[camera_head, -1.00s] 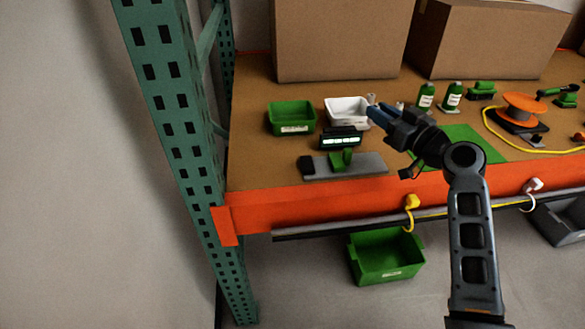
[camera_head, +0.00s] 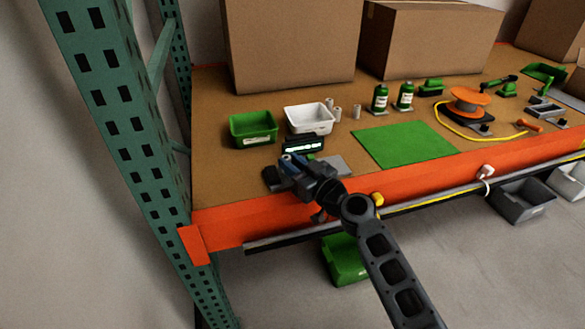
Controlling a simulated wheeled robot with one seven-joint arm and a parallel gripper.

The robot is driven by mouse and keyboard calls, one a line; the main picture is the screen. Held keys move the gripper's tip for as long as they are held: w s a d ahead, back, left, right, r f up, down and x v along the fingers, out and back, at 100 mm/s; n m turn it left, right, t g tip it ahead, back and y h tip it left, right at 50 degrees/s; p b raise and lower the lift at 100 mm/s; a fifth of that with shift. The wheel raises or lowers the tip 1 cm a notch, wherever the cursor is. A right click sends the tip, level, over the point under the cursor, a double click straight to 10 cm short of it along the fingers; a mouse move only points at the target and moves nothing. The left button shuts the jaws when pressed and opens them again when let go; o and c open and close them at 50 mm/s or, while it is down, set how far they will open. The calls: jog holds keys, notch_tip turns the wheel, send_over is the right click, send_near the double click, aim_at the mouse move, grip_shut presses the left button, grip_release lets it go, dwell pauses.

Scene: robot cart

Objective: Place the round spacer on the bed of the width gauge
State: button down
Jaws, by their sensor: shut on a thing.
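The width gauge sits near the front left of the bench. Its display (camera_head: 303,146) and the right part of its grey bed (camera_head: 338,165) show, with a dark block (camera_head: 271,178) at its left end. My gripper (camera_head: 287,160) is over the left and middle part of the gauge and hides much of it. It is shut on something. The round spacer between the fingers is too small and hidden to make out. I cannot tell whether it touches the bed.
A green bin (camera_head: 253,129) and a white bin (camera_head: 309,119) stand behind the gauge. Small pale cylinders (camera_head: 356,111) stand beside the white bin. A green mat (camera_head: 404,146) lies to the right, clear. The green rack upright (camera_head: 105,90) is at left.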

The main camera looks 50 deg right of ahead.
jog(key=shift+f, duration=0.4)
jog(key=shift+f+b, duration=0.2)
jog(key=shift+b, duration=0.1)
jog(key=c, duration=0.9)
grip_release()
jog(key=shift+c, duration=0.2)
jog(key=shift+r, duration=0.15)
jog(key=shift+r+p, duration=0.2)
jog(key=shift+p, duration=0.25)
jog(key=b+v, duration=0.4)
jog(key=v, duration=0.8)
